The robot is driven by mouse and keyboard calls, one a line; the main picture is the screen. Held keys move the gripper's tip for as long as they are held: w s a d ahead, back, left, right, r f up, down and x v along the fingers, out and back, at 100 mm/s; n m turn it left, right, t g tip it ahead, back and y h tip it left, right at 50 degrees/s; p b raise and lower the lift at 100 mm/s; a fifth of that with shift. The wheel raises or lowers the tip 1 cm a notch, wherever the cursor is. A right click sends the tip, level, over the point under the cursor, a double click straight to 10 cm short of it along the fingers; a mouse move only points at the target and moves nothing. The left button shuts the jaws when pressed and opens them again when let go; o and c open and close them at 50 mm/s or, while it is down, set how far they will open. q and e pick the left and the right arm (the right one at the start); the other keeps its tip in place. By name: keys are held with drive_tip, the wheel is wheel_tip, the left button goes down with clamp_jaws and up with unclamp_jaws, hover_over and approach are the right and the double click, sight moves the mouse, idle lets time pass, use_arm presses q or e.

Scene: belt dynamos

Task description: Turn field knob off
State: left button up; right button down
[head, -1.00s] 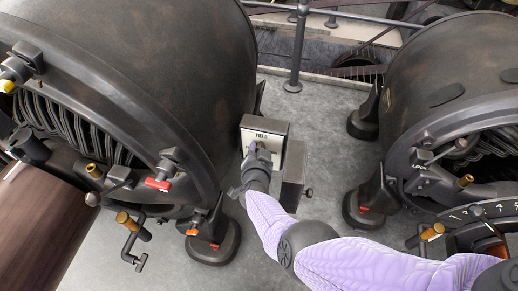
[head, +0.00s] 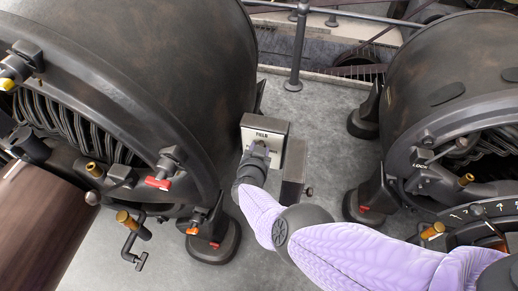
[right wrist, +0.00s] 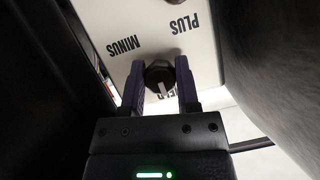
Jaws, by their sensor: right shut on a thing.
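The field box (head: 279,127) stands between the two dynamos in the head view, with a pale face lettered FIELD. Its dark round knob (right wrist: 158,76) shows in the right wrist view, on a white plate (right wrist: 196,48) lettered PLUS and MINUS. A white mark on the knob points down in that view, toward the partly hidden FIELD lettering. My right gripper (right wrist: 159,82) is shut on the knob, one finger on each side. In the head view my right gripper (head: 258,150) hides the knob. My left gripper is not in view.
A large dark dynamo (head: 170,70) stands close on the left and another (head: 455,70) on the right. A small grey box (head: 293,172) sits just right of my right wrist. A metal railing (head: 298,45) runs behind. Bare floor (head: 325,115) lies between the machines.

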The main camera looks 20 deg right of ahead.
drive_tip(key=shift+c, duration=1.7)
unclamp_jaws()
use_arm(q)
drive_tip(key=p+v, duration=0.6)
drive_tip(key=p, duration=0.1)
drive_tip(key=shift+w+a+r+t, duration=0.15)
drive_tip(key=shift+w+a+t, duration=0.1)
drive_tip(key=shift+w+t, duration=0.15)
use_arm(e)
drive_tip(key=v, duration=1)
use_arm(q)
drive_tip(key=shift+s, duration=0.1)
use_arm(e)
drive_tip(key=shift+f, duration=0.1)
